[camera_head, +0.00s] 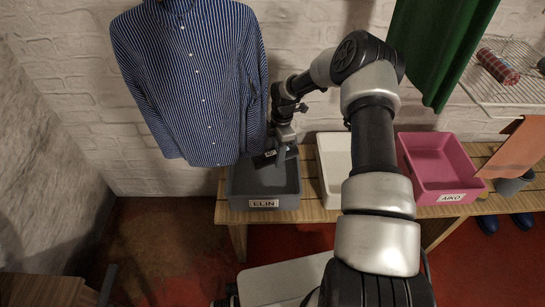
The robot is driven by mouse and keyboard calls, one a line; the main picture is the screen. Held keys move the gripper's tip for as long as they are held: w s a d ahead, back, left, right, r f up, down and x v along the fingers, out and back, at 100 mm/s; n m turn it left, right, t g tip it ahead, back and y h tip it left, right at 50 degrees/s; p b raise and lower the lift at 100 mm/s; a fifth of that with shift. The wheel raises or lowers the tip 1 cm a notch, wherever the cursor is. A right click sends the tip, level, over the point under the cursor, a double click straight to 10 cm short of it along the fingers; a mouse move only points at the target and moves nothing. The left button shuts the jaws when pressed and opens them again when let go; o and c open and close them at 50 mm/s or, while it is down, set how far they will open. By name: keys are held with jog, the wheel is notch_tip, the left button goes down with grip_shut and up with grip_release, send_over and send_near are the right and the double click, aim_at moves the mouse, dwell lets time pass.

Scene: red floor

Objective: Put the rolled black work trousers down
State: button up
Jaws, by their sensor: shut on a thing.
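My gripper (282,150) points down over the grey bin labelled ELIN (236,200), which stands on the wooden bench. It is shut on a small dark roll, the rolled black work trousers (264,161). The roll is at the bin's back edge, and part of it is covered by the fingers. I cannot tell whether the roll touches the bin.
A white bin (328,165) stands right of the grey one, partly behind my arm. A pink bin labelled AIKO (440,165) is farther right on the bench (222,212). A striped shirt (195,85) hangs behind, beside the grey bin. A green cloth (435,45) hangs at upper right.

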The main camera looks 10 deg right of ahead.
aim_at(276, 150)
jog(key=shift+w+a+f, duration=0.15)
jog(key=shift+a+f, duration=0.3)
jog(key=shift+a, duration=0.1)
jog(key=shift+f, duration=0.15)
jog(key=shift+f+b, duration=0.65)
jog(key=shift+b, duration=0.15)
jog(key=o, duration=1.4)
jog(key=shift+c, duration=0.2)
jog(key=shift+r, duration=0.15)
jog(key=r+p, duration=0.1)
jog(key=r, duration=0.3)
jog(key=d+r+p, duration=0.1)
jog(key=r, duration=0.3)
jog(key=r+p, duration=0.2)
jog(key=r, duration=0.3)
jog(key=shift+w+d, duration=0.15)
jog(key=shift+d, duration=0.15)
